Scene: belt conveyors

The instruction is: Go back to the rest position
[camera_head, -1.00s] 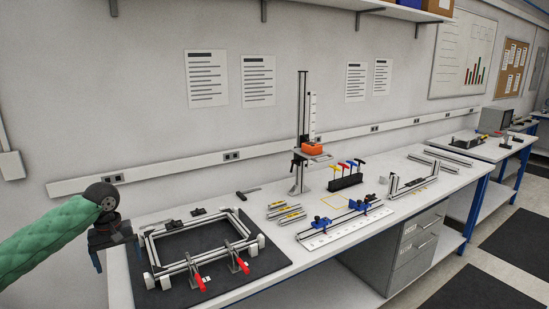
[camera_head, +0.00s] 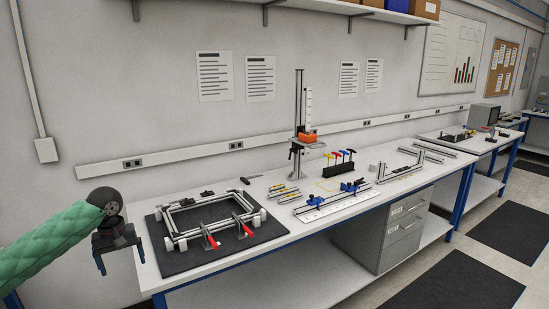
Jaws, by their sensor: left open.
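My left gripper (camera_head: 119,262) hangs at the end of a green-sleeved arm at the lower left. Its two dark fingers point down and stand apart, with nothing between them. It is left of the white workbench (camera_head: 290,238), clear of the bench's left end. My right gripper is not in view.
On the bench's left part, an aluminium frame (camera_head: 205,198) with red-handled clamps lies on a black mat (camera_head: 188,262). Behind are a height gauge with an orange block (camera_head: 307,138), a T-handle tool rack (camera_head: 340,169) and a blue-clamped rail (camera_head: 335,202). Open floor (camera_head: 425,240) lies at right.

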